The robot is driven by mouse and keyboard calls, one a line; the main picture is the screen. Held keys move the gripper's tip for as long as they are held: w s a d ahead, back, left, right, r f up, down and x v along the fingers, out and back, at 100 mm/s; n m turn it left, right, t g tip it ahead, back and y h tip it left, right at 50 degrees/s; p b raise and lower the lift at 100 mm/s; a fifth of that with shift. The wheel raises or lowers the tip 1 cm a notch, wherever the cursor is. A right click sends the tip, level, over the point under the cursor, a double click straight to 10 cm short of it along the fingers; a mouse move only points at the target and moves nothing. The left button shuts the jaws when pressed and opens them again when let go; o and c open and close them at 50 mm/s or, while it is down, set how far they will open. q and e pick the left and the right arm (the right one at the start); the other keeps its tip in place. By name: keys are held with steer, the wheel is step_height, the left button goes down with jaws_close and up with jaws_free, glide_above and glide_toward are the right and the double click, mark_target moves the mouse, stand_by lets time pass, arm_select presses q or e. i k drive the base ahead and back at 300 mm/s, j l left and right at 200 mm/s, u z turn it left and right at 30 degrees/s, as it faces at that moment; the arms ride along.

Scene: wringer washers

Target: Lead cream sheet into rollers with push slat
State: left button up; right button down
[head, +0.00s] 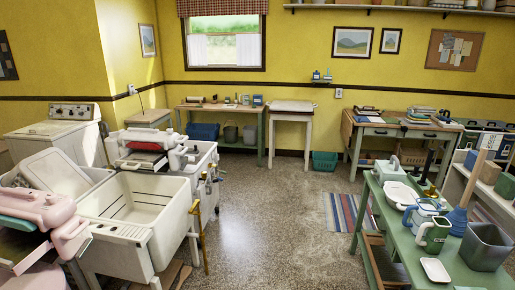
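A white wringer washer (196,160) stands at mid left, with a red roller (148,146) in its top frame. A pink wringer (38,208) is nearer, at the left edge, with a green strip below its top; it is partly cut off. I cannot pick out a cream sheet for certain. Neither of my grippers is in view.
A green bench (398,247) at right holds jugs, a dish and a grey bin (486,247). A striped rug (350,211) lies beside it. Tables line the back wall.

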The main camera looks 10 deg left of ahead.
mark_target(133, 165)
steer(key=i+u, duration=0.3)
steer(key=i, duration=0.3)
steer(key=i+u, duration=0.25)
steer(key=i, duration=0.3)
steer(key=i+l+u, duration=0.3)
steer(key=i, duration=0.3)
steer(key=i+j+u, duration=0.15)
steer(key=u, duration=0.3)
steer(key=i+u, duration=0.65)
steer(key=u, duration=0.2)
steer(key=i+u, duration=0.25)
steer(key=u, duration=0.15)
steer(key=i+u, duration=0.35)
steer(key=i+l, duration=0.05)
